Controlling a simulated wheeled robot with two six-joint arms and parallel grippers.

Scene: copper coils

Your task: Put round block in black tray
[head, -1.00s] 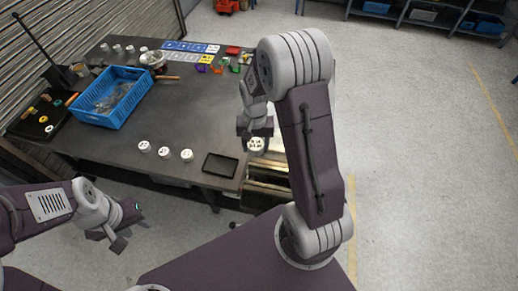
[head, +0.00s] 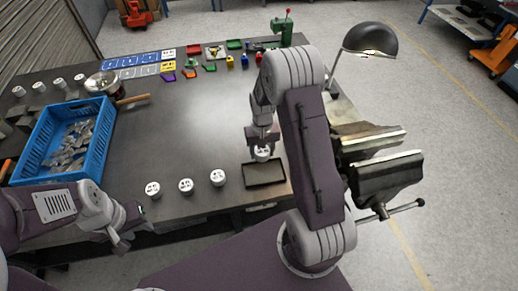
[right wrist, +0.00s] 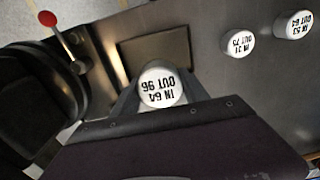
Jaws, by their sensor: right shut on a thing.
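The held round block (head: 262,154) is a white cylinder with a printed top. My right gripper (head: 263,146) is shut on it, just behind the black tray. In the right wrist view the block (right wrist: 162,86) shows between the fingers, its top reading "IN 64 OUT 96", in front of the tray (right wrist: 178,50). The black tray (head: 265,175) is a shallow rectangle near the table's front edge and looks empty. I cannot tell how high the block is above the table. My left gripper (head: 128,229) is open and empty in front of the table.
Three similar white blocks (head: 186,186) stand in a row left of the tray. A blue crate (head: 94,150) of small bags is at the left. A vise (head: 378,165) and a lamp (head: 370,40) are at the right. The table's middle is clear.

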